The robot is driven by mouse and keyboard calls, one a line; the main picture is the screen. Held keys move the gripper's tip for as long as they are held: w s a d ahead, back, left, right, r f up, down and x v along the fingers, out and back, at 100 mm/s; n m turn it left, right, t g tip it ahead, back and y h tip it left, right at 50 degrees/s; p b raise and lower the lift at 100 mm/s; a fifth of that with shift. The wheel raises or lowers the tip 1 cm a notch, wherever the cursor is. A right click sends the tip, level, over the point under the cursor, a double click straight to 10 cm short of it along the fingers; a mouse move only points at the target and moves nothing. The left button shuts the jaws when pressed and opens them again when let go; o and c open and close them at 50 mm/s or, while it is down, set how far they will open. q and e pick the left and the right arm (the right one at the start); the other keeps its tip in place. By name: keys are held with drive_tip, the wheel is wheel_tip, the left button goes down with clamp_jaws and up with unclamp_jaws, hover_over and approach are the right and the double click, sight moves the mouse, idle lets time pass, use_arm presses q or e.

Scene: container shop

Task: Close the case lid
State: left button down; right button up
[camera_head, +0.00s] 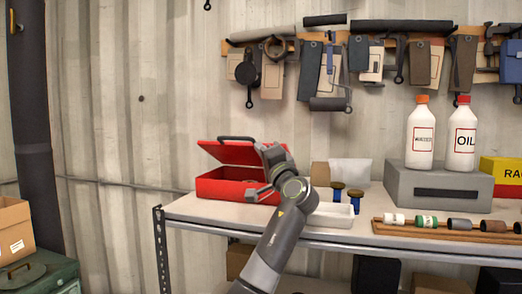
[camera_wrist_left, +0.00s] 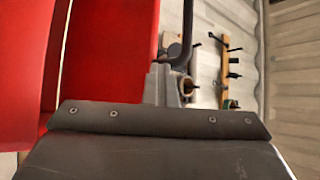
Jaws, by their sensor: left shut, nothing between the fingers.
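A red case (camera_head: 222,188) stands on the left end of the shelf top. Its red lid (camera_head: 228,153) is raised and tilted above the base, with a dark handle (camera_head: 235,138) along its upper edge. In the left wrist view, the lid (camera_wrist_left: 115,50) and the base (camera_wrist_left: 22,60) fill the left, beyond my dark gripper (camera_wrist_left: 160,120). My right gripper is not in view.
Tools hang on the wall (camera_head: 140,130) above. The case stands near the shelf's left edge.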

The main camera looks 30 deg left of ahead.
use_arm(q)
drive_tip(key=shift+w+d+f, duration=0.1)
drive_tip(key=shift+f, duration=0.25)
